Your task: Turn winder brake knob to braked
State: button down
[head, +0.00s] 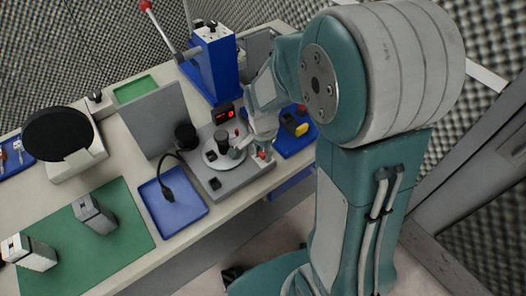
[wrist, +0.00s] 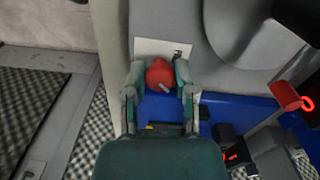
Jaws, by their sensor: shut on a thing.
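The winder (head: 232,182) is a grey machine with a round pale plate and a black cylinder on top, in the middle of the head view. Its brake knob (wrist: 157,71) is red with a light pointer bar angled toward the lower right. In the head view the knob (head: 262,155) is a small red spot at the winder's right front corner. My gripper (wrist: 159,80) has a finger on each side of the knob and is shut on it. A white label plate (wrist: 150,47) lies beside the knob, its marks too small to read.
A blue tray (head: 172,205) holding a dark corded thing lies left of the winder. A blue lever press (head: 213,65) stands behind. A blue tray with a yellow-and-black thing (head: 295,127) is at the right. A grey upright panel (head: 150,115) stands at the left.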

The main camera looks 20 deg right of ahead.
aim_at(262, 152)
jog(key=shift+c, duration=2)
grip_release()
jog(key=shift+a, duration=0.1)
jog(key=shift+w+r, duration=0.1)
notch_tip(262, 152, up, 12)
jog(key=s+r+n+t, duration=0.2)
jog(key=s+r+n, duration=0.1)
jog(key=s+n, duration=0.3)
jog(key=s+r+n+t, duration=0.3)
jog(key=s+n, duration=0.3)
jog(key=s, duration=0.2)
jog(key=shift+s+r+t, duration=0.15)
jog(key=shift+r+t, duration=0.15)
jog(key=shift+r, duration=0.3)
